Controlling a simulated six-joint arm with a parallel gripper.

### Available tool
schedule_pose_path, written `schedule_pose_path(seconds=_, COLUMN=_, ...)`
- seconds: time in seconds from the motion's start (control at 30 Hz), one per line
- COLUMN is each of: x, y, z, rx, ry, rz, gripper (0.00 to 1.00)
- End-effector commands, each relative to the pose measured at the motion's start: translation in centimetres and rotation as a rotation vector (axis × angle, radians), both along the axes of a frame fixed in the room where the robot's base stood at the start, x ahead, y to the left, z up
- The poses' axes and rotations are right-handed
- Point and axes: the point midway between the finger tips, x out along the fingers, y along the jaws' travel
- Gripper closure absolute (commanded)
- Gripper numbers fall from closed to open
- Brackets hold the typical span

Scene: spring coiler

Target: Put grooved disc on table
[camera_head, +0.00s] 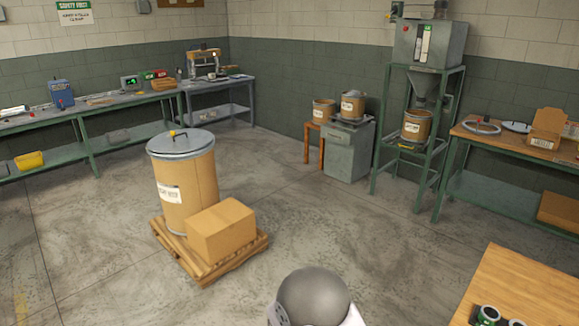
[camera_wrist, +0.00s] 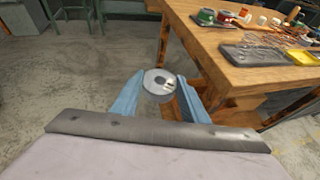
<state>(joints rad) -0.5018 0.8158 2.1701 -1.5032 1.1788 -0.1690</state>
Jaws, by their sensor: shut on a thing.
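The grooved disc (camera_wrist: 154,77) is a round grey metal piece with a dark centre mark, seen in the wrist view. My gripper (camera_wrist: 159,84) has its two blue fingers on either side of the disc and is shut on it. The disc is held above the concrete floor, in front of the wooden table's near left side. The wooden table (camera_wrist: 205,50) fills the right of the wrist view. Its corner also shows at the lower right of the head view (camera_head: 535,285). The disc and the gripper fingers are not in the head view.
On the wooden table are green and red cans (camera_wrist: 206,16), a dark tray (camera_wrist: 255,54) and a yellow tray (camera_wrist: 302,58). The table's left strip looks bare. In the head view, a pallet (camera_head: 205,268) bears a drum (camera_head: 185,180) and a carton (camera_head: 221,229). Open floor lies between.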

Motion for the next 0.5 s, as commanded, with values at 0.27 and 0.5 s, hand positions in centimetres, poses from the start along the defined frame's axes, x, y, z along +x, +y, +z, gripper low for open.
schedule_pose_path(seconds=0.27, x=-3.0, y=4.1, z=-0.2, rx=-0.006, ry=-0.002, rz=0.142, gripper=0.94)
schedule_pose_path(seconds=0.5, x=-3.7, y=4.9, z=-0.3, rx=-0.005, ry=-0.005, rz=0.173, gripper=0.94)
